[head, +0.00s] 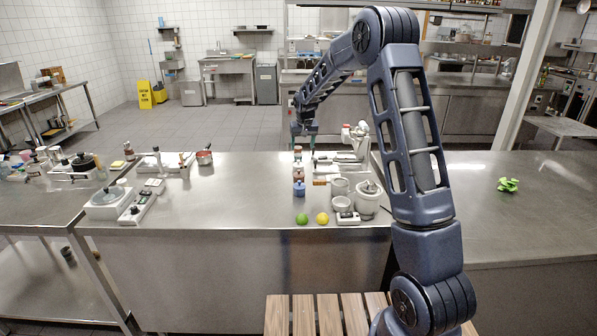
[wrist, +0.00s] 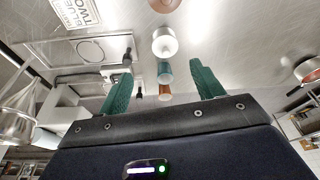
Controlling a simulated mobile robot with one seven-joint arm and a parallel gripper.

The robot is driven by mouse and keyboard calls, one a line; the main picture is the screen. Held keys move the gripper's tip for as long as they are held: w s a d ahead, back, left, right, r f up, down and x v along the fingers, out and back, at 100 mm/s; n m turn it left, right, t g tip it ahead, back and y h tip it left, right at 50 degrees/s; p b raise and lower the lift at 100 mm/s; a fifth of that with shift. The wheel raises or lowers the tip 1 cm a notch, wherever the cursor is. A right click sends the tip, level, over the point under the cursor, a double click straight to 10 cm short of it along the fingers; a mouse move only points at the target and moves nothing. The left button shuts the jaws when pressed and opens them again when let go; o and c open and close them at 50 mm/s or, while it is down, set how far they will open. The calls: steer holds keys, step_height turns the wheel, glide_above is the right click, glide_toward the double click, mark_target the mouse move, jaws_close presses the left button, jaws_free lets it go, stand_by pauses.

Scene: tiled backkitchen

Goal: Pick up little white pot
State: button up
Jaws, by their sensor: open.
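In the wrist view a little white pot (wrist: 165,44) stands on the steel counter, beyond the gap between my fingertips and apart from them. My gripper (wrist: 162,80) has its two green fingers spread wide, with nothing held between them. In the head view my gripper (head: 304,129) is at the far edge of the counter, behind a row of small jars (head: 299,171). Small white vessels (head: 340,187) also stand right of that row; I cannot tell which matches the pot in the wrist view.
A mortar (head: 368,203), a green lime (head: 302,219) and a yellow lemon (head: 322,218) are near the counter's front. A small scale (head: 348,218) sits beside them. A red saucepan (head: 204,157) is farther left. The counter's middle left is clear.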

mark_target(298, 164)
steer(key=a+f, duration=0.1)
steer(key=w+f, duration=0.1)
steer(key=shift+w+a+f, duration=0.3)
steer(key=shift+a+f, duration=0.05)
steer(key=shift+a, duration=0.05)
steer(key=x, duration=0.5)
steer(key=shift+f, duration=0.2)
steer(key=shift+d+x, duration=0.15)
steer(key=shift+x, duration=1.2)
steer(key=shift+d+x, duration=0.1)
steer(key=shift+x, duration=1.25)
steer(key=shift+w+r, duration=0.1)
steer(key=c, duration=1.3)
steer(key=shift+r, duration=0.1)
